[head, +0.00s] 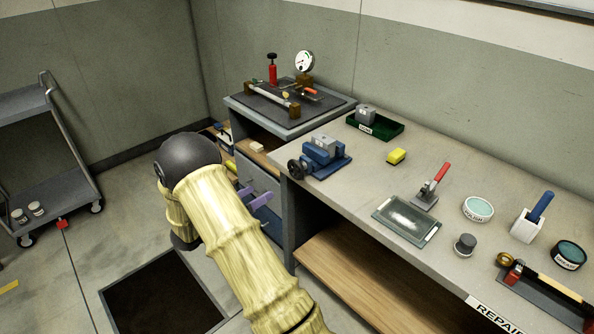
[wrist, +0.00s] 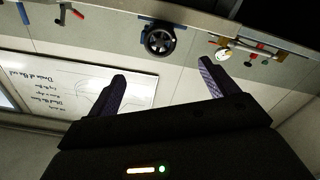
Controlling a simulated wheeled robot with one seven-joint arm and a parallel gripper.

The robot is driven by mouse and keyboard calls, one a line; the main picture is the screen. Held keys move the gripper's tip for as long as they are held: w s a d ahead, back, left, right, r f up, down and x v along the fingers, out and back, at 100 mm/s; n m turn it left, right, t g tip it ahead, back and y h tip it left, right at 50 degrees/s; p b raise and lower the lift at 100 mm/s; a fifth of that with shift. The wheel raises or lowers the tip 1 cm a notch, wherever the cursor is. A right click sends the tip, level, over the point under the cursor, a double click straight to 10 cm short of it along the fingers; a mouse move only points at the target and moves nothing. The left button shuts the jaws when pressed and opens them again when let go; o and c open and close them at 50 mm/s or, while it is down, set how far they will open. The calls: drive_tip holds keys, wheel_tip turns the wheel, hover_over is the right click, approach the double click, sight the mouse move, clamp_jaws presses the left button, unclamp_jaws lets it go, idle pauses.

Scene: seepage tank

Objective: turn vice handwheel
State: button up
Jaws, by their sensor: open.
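The blue vice (head: 322,155) stands on the left end of the long bench, with a grey block between its jaws. Its dark handwheel (head: 297,170) is on the vice's left side, at the bench's edge. The handwheel also shows in the wrist view (wrist: 159,40), upside down, near the top centre. My gripper (head: 249,194) is in front of the bench end, lower and left of the handwheel and apart from it. Its two purple fingers (wrist: 165,82) are spread wide in the wrist view, with nothing between them. My arm hides part of the cabinet and floor.
A green tray (head: 390,130), yellow sponge (head: 396,156) and glass plate (head: 400,222) are on the long bench. A grey cart (head: 35,150) stands at far left.

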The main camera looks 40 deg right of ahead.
sight(294, 172)
drive_tip(key=d, duration=0.5)
drive_tip(key=w+d, duration=0.1)
drive_tip(key=d, duration=1)
drive_tip(key=shift+w+d+p, duration=0.15)
drive_tip(key=shift+d+p, duration=0.05)
drive_tip(key=shift+p, duration=0.15)
drive_tip(key=shift+c, duration=0.3)
drive_tip(key=c, duration=0.9)
